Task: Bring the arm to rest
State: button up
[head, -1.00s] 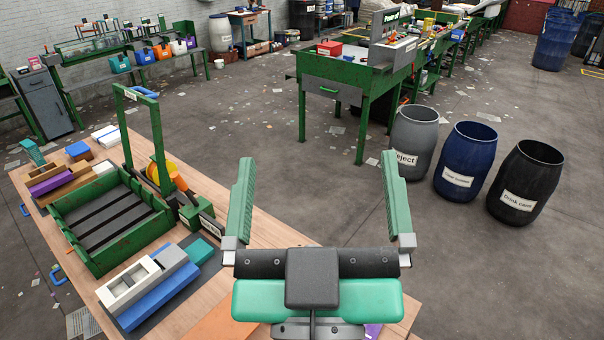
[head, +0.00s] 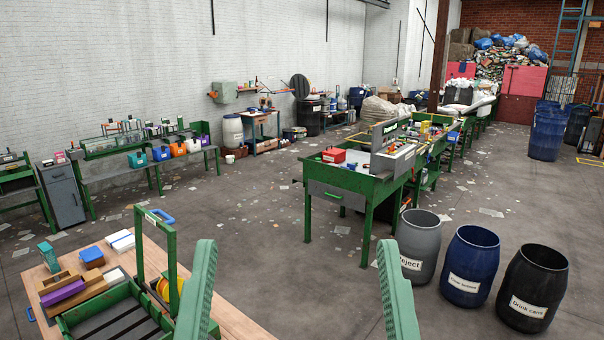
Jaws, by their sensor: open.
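My gripper (head: 298,290) shows at the bottom of the head view. Its two green fingers point up and stand wide apart, with nothing between them. Its palm and the rest of my arm are below the picture's edge. The left finger overlaps the right part of the wooden workbench (head: 240,325) in the picture. The right finger stands just left of the grey barrel in the picture.
The workbench holds a green tray (head: 75,323), a green frame (head: 142,250) and several blocks. Grey (head: 421,245), blue (head: 470,265) and black (head: 533,288) barrels stand at right. A green sorting table (head: 350,185) stands beyond. Open floor lies between.

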jog(key=shift+r+p, duration=0.4)
jog(key=shift+r, duration=1.55)
